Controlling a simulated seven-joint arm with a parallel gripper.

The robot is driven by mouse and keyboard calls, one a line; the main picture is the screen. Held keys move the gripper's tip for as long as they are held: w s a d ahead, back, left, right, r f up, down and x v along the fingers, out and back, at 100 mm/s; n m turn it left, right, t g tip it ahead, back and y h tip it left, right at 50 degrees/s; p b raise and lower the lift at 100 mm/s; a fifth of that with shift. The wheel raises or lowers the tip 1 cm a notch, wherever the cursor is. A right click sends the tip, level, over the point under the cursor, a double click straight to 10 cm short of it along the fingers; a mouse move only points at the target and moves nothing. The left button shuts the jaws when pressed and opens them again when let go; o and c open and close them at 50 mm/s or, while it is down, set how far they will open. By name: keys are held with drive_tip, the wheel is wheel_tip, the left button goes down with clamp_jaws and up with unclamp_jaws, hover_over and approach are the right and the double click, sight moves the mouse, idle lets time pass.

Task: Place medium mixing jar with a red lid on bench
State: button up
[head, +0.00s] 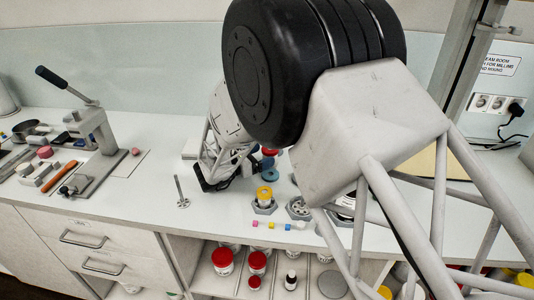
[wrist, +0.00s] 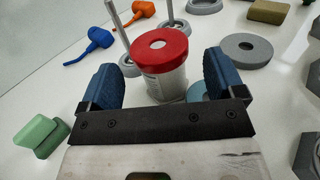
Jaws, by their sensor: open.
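A jar with a red lid (wrist: 158,72) stands upright on the white bench (wrist: 40,85) in the wrist view, with a pale label on its body. My gripper (wrist: 163,84) is open, with one blue finger on each side of the jar. A gap shows between the jar and each finger. In the head view, the red lid (head: 270,153) shows just above a blue finger of my gripper (head: 267,166). My arm covers much of the bench around it there.
A yellow-topped jar (head: 264,195) sits in a grey holder on the bench front. Small coloured blocks (head: 278,225) lie before it. A thin metal stand (head: 181,192) is at left. Red-lidded jars (head: 222,262) stand on the shelf below. A grey ring (wrist: 248,48) lies right of the jar.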

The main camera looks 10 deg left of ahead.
drive_tip(key=shift+v, duration=2)
drive_tip(key=shift+r, duration=0.1)
drive_tip(key=w+d+r+n+y, duration=0.1)
drive_tip(key=r, duration=0.1)
drive_tip(key=w+d+r+n+t+y, duration=0.1)
drive_tip(key=r+n, duration=0.1)
drive_tip(key=w+d+r+n+t+y, duration=0.1)
drive_tip(key=w+n, duration=0.1)
drive_tip(key=shift+d+r+y, duration=0.3)
drive_tip(key=shift+r+y, duration=0.1)
drive_tip(key=d+r+n+t+y, duration=0.1)
drive_tip(key=d+r+n+y, duration=0.6)
drive_tip(key=r+n+y, duration=0.5)
drive_tip(key=s+d+r+n+g, duration=0.3)
drive_tip(key=s+d+n, duration=0.4)
drive_tip(key=s+n, duration=0.5)
drive_tip(key=s+d+f+n+g, duration=0.1)
drive_tip(key=s+d+n+g, duration=0.2)
drive_tip(key=s, duration=0.6)
drive_tip(key=s+d+f+n+g+h, duration=0.1)
drive_tip(key=s+d+n+g, duration=0.2)
drive_tip(key=s+d+n, duration=0.5)
drive_tip(key=s+d+f+n+g+h, duration=0.1)
drive_tip(key=s+d+n+g, duration=0.2)
drive_tip(key=s, duration=0.9)
drive_tip(key=d+n, duration=0.2)
drive_tip(key=d, duration=0.1)
drive_tip(key=shift+s+n, duration=0.25)
drive_tip(key=shift+n, duration=0.15)
